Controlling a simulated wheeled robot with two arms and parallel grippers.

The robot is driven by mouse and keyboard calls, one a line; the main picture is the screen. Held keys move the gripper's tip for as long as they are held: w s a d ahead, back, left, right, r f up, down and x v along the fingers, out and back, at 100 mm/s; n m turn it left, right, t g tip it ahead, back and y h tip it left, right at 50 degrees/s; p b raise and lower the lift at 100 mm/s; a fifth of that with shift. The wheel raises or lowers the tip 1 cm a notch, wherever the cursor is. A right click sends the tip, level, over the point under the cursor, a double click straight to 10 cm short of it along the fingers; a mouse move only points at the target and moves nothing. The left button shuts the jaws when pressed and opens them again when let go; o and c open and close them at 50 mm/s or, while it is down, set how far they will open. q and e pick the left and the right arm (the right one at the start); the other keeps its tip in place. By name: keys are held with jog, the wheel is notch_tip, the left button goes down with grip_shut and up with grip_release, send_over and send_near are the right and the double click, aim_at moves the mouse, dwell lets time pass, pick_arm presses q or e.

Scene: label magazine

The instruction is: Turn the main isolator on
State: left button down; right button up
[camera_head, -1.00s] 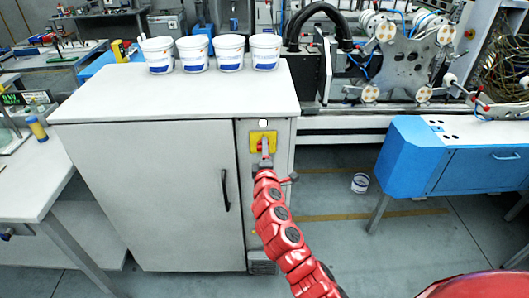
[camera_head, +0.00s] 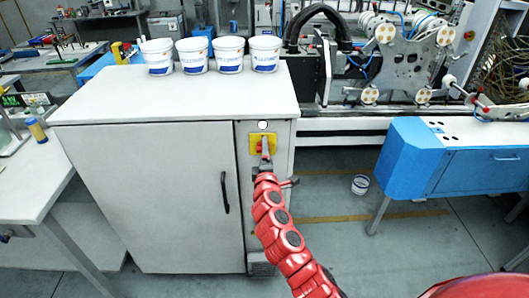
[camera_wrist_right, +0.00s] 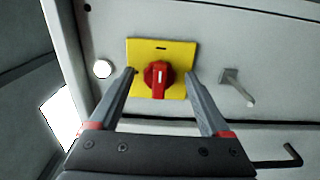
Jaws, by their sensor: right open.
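The main isolator is a red rotary knob (camera_wrist_right: 158,76) on a square yellow plate (camera_wrist_right: 172,52), set in the grey cabinet's front panel. In the head view the yellow plate (camera_head: 256,140) shows below a white round light, and my right gripper partly covers the knob. My right gripper (camera_wrist_right: 158,92) is open in the wrist view, with one finger on each side of the knob. The fingertips appear close to the yellow plate; I cannot tell whether they touch anything. The knob's white mark runs up and down in the wrist view. My left gripper is not in view.
The cabinet (camera_head: 150,190) has a black door handle (camera_head: 225,192). Several white tubs (camera_head: 230,56) stand on its top. A small grey lever (camera_wrist_right: 236,86) sticks out beside the plate.

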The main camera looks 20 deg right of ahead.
jog(key=b+v, duration=0.3)
jog(key=v, duration=1.4)
jog(key=shift+a, duration=0.1)
